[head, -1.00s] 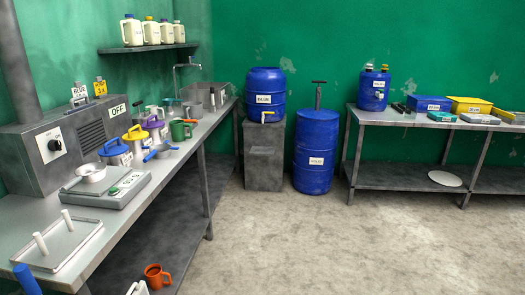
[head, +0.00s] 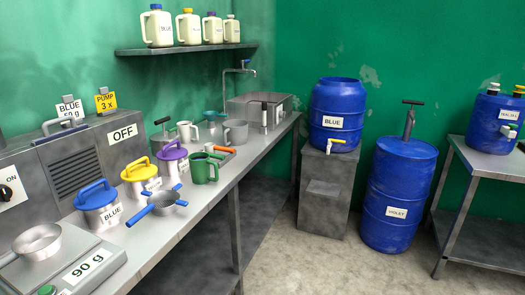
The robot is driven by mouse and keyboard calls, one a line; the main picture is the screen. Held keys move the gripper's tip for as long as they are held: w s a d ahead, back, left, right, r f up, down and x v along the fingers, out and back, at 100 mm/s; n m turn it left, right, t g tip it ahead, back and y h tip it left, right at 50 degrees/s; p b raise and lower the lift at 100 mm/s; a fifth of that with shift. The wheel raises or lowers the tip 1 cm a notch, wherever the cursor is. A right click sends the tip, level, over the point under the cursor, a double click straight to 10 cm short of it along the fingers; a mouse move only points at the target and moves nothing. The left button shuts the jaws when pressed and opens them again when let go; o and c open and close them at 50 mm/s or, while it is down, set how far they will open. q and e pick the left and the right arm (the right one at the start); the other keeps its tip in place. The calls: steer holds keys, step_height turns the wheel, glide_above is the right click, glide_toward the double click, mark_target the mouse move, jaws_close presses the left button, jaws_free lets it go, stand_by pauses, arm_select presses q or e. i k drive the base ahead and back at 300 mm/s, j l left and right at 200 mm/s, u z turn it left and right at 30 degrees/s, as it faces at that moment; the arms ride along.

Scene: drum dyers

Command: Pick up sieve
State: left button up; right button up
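A small round grey bowl-shaped piece with a blue handle, which looks like the sieve (head: 167,207), lies on the metal bench at the left. Its handle points to the lower left, and a small blue tab sticks out at its far side. It sits in front of the canisters with blue, yellow and purple lids, near the bench's front edge. Mesh is too small to make out. Neither of my grippers is in view.
A scale (head: 85,272) carrying a metal pan (head: 38,240) stands nearer on the bench (head: 160,248). A blue-lidded canister (head: 99,206), a green mug (head: 202,169) and a grey pot (head: 235,132) stand close by. Blue drums (head: 398,190) stand beyond; floor between is clear.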

mark_target(165, 202)
steer(key=i+l+u, duration=0.2)
steer(key=i+u, duration=0.2)
steer(key=i+l+u, duration=0.25)
steer(key=u, duration=0.2)
steer(key=i+l+u, duration=0.25)
steer(key=l+u, duration=0.15)
steer(key=i+l+u, duration=0.15)
steer(key=l+u, duration=0.3)
steer(key=i+l+u, duration=0.1)
steer(key=l+u, duration=0.3)
steer(key=l, duration=0.15)
steer(key=i+l+u, duration=0.1)
steer(key=l+u, duration=0.2)
steer(key=l, duration=0.4)
